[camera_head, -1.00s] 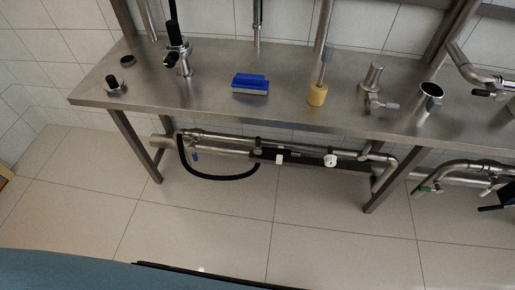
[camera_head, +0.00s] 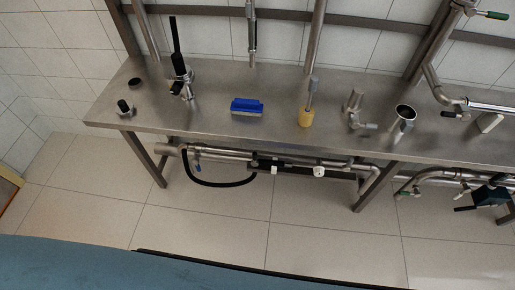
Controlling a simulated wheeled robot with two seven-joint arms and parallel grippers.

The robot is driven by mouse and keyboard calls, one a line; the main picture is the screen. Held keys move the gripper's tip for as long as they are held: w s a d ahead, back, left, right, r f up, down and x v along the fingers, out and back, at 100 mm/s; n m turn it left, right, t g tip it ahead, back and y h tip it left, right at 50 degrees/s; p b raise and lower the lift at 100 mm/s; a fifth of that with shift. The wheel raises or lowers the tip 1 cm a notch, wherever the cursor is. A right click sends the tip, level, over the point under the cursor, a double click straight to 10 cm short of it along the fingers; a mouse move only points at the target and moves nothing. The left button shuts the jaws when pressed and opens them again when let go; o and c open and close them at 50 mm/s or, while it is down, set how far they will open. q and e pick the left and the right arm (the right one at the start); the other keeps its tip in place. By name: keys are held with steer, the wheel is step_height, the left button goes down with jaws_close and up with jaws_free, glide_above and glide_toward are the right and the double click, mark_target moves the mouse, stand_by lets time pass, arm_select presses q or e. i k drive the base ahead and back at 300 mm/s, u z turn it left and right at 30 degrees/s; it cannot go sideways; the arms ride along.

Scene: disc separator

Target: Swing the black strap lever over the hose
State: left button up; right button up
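A black hose (camera_head: 213,184) hangs in a loop under the left half of the steel bench, below the pipes. A black upright handle (camera_head: 176,38) stands on a metal fitting (camera_head: 184,82) at the back left of the bench. I cannot tell which part is the black strap lever. A dark strip (camera_head: 292,167) with white knobs (camera_head: 319,171) lies along the pipes under the bench. Neither of my grippers is in view.
Bench legs (camera_head: 145,160) and low pipes (camera_head: 435,176) stand below. The tiled floor (camera_head: 230,222) in front is clear.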

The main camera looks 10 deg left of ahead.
mark_target(254, 163)
steer(key=z, duration=3.9)
steer(key=k, duration=1.8)
steer(key=u, duration=1.6)
